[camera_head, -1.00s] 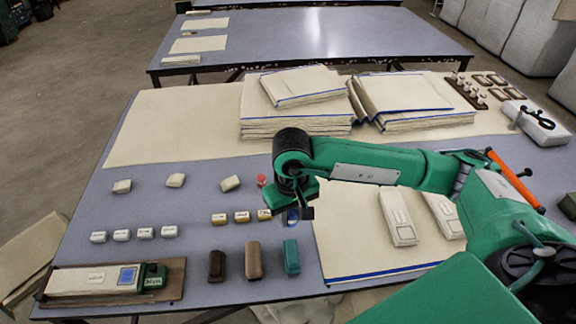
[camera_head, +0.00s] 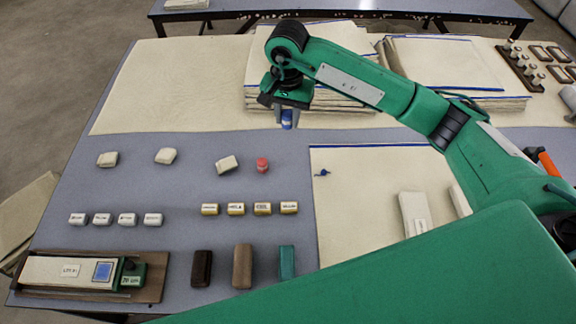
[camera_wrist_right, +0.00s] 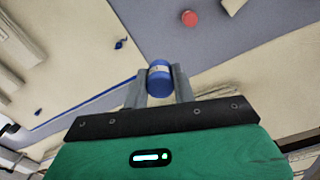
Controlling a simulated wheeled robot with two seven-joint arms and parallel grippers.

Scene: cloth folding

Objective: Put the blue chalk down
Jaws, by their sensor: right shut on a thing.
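The blue chalk (camera_head: 287,119) is a short blue cylinder with a pale band. My right gripper (camera_head: 283,116) is shut on it, and the chalk hangs below the fingers above the table. In the right wrist view the chalk (camera_wrist_right: 159,77) sits between the two fingertips (camera_wrist_right: 160,72). From these views I cannot tell its exact height. My left gripper is not in view.
A red chalk piece (camera_head: 262,165) stands on the grey table (camera_head: 200,185), beside a cream block (camera_head: 227,166). Rows of small labelled blocks (camera_head: 236,209) lie nearer. A cream cloth (camera_head: 355,175) lies to the right; folded cloth stacks (camera_head: 340,92) stand behind.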

